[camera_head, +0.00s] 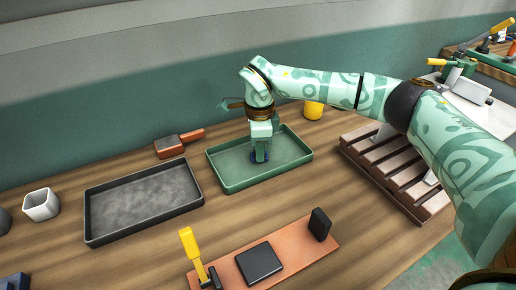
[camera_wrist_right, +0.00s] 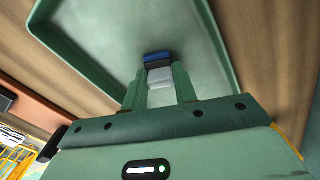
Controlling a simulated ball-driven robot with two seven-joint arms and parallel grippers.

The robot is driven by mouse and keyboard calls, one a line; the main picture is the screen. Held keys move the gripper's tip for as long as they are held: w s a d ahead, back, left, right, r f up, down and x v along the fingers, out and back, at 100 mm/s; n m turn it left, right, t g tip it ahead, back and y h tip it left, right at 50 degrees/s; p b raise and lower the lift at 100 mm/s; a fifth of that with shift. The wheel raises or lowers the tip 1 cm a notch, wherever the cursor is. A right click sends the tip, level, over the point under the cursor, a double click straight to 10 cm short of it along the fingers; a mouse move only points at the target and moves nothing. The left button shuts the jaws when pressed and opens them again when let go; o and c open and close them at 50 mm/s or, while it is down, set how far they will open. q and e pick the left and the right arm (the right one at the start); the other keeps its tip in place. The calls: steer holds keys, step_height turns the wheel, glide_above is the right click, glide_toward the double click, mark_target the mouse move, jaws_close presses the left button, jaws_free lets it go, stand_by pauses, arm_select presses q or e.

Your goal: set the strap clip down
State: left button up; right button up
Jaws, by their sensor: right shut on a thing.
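My right gripper (camera_head: 260,150) points down over the green tray (camera_head: 225,183), inside its rim. It is shut on the strap clip (camera_head: 259,158), a small dark blue piece at the fingertips. In the right wrist view the gripper (camera_wrist_right: 160,84) holds the clip between its two green fingers. The clip there shows a blue end (camera_wrist_right: 158,57) and a grey-white part nearer the palm. It is low over the tray floor; I cannot tell whether it touches. The left gripper is not in view.
A black tray (camera_head: 88,215) lies left of the green one. A red-brown tool (camera_head: 170,147) and a yellow cup (camera_head: 313,111) stand behind. In front is an orange board (camera_head: 228,271) with a yellow-handled clamp (camera_head: 191,247). A brown slatted rack (camera_head: 385,178) is at right.

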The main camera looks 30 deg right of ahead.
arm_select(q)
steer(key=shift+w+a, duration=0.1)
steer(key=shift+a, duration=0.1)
arm_select(e)
steer(key=o, duration=1)
steer(key=shift+f, duration=0.1)
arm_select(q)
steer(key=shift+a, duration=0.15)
arm_select(e)
steer(key=shift+o, duration=0.2)
arm_select(q)
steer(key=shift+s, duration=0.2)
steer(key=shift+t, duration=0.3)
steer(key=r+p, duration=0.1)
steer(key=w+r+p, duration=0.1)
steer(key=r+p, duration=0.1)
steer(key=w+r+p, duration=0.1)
steer(key=p, duration=0.1)
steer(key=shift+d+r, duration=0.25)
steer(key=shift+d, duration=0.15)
arm_select(e)
step_height(320, 180, up, 12)
steer(key=shift+r, duration=0.2)
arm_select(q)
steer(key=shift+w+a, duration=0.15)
